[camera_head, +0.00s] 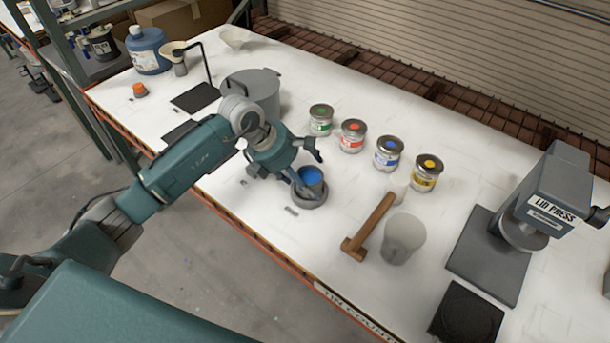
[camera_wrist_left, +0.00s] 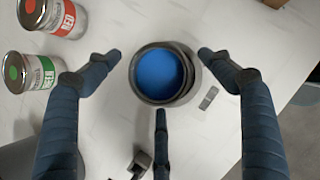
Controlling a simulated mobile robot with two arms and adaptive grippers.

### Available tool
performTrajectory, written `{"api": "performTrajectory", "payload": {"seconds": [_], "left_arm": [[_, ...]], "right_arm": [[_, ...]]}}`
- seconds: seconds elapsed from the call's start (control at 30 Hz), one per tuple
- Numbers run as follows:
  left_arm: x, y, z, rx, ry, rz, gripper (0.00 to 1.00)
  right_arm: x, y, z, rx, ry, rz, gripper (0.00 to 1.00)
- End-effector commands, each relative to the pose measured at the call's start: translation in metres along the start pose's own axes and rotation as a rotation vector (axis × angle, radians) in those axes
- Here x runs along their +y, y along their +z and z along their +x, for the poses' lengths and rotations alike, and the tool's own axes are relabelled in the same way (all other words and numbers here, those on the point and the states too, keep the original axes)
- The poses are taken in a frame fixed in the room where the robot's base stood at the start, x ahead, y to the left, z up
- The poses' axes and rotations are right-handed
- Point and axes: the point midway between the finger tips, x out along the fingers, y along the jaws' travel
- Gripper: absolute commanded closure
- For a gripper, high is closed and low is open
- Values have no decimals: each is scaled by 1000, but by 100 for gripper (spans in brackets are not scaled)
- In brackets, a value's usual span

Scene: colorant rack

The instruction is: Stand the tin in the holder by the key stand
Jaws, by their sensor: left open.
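An open tin with blue contents (camera_head: 311,175) stands upright in a round dark grey holder (camera_head: 311,203) at the middle of the white table. In the left wrist view the blue surface (camera_wrist_left: 158,74) is seen from above, with the dark rim around it. My left gripper (camera_head: 308,172) is open over the tin. In the left wrist view its fingers (camera_wrist_left: 160,72) are spread around the tin, with visible gaps at the tips. I cannot tell which item is the key stand. My right gripper is out of view.
Several lidded paint tins (camera_head: 388,153) stand in a row behind the holder. A wooden-handled mallet (camera_head: 371,226) and a grey cup (camera_head: 402,239) are to the right, then the lid press (camera_head: 552,195). A large grey pot (camera_head: 254,91) stands behind my left arm.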

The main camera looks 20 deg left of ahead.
Motion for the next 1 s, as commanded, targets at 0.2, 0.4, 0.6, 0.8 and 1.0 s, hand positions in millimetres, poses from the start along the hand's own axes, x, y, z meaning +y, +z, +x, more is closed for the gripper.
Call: {"api": "performTrajectory", "payload": {"seconds": [0.2, 0.4, 0.6, 0.8, 1.0], "left_arm": [[2, -1, -20, -1, 4, 2, 19], [2, -2, -64, 0, 6, 4, 19], [1, 0, -101, -1, 4, 1, 19], [0, 0, -119, 0, 2, 1, 19], [0, 1, -121, 0, 0, 0, 19]], "right_arm": [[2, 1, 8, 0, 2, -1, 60], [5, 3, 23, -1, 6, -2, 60], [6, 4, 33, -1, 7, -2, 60], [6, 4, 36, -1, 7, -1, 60], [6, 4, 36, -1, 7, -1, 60]]}}
